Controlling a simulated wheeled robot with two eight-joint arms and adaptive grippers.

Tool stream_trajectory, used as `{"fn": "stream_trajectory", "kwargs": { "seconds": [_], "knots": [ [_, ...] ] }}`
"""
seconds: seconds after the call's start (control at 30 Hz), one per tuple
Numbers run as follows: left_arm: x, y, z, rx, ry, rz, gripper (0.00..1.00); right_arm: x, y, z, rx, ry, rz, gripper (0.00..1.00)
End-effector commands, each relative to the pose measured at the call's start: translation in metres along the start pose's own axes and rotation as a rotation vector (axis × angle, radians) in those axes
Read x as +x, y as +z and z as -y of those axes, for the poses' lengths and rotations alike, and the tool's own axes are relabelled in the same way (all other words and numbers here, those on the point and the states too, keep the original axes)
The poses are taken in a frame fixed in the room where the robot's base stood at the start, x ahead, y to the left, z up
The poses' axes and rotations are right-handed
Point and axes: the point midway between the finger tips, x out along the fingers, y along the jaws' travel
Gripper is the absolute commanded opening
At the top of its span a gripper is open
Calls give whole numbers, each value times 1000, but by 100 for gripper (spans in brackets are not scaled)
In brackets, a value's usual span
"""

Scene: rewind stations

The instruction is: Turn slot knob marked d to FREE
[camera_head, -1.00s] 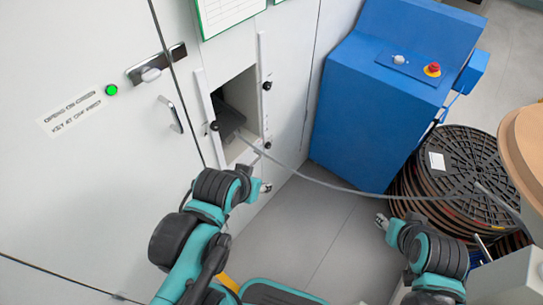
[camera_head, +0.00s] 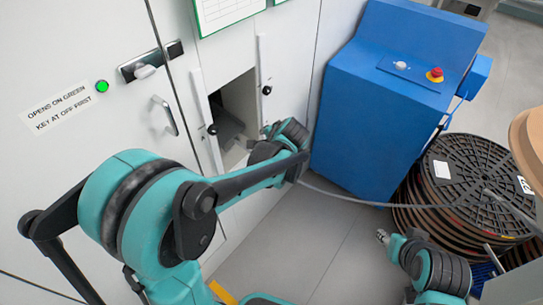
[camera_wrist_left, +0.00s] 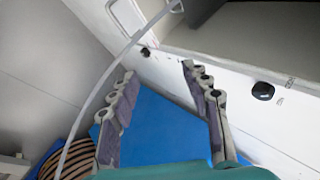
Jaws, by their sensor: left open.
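The white cabinet's slot opening (camera_head: 238,110) has a black knob (camera_head: 266,90) at its upper right and another (camera_head: 212,129) on its left edge. In the left wrist view, one black knob (camera_wrist_left: 263,91) has a small unreadable mark beside it, and a smaller-looking one (camera_wrist_left: 145,52) sits farther off. I cannot tell which knob is d or read any setting. My left gripper (camera_wrist_left: 158,78) is open and empty, apart from both knobs; in the head view its arm covers the slot's lower right. My right gripper (camera_head: 382,237) is low over the floor; its jaws are too small to judge.
A grey strip (camera_head: 345,196) runs from near the slot to the cable reel (camera_head: 470,172); it also crosses the left wrist view (camera_wrist_left: 103,78). A blue machine (camera_head: 392,120) stands right of the cabinet. A door handle (camera_head: 165,114) sticks out left of the slot.

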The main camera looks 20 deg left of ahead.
Motion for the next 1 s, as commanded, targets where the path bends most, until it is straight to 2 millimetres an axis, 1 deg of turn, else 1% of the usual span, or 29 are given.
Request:
{"fn": "stream_trajectory", "kwargs": {
  "seconds": [0.03,0.1,0.17,0.2,0.27,0.4,0.47,0.5,0.6,0.7,0.8,0.9,1.0],
  "knots": [
    [18,-14,1,57,-27,19,48,-1,-1,0,0,0,0,40],
    [40,-28,0,140,-67,48,48,-2,-2,0,0,0,0,40],
    [60,-38,-2,210,-102,76,48,-3,-2,0,0,0,0,40],
    [72,-45,-4,255,-125,94,48,-4,-3,0,0,0,0,40],
    [92,-55,-10,323,-158,123,48,-5,-3,0,0,0,0,40],
    [136,-71,-30,476,-237,195,48,-7,-5,0,0,0,0,40],
    [154,-75,-40,538,-271,229,48,-8,-5,0,0,0,0,40],
    [166,-78,-49,580,-293,251,48,-8,-6,0,0,0,0,40],
    [191,-79,-70,674,-345,308,48,-9,-7,0,0,0,0,40],
    [210,-76,-90,749,-388,357,48,-10,-7,0,0,0,0,40],
    [222,-72,-105,800,-417,393,48,-11,-8,0,0,0,0,40],
    [228,-69,-114,828,-433,414,48,-11,-8,0,0,0,0,40],
    [234,-67,-114,838,-439,424,48,-10,-7,0,0,0,0,40]
  ]
}}
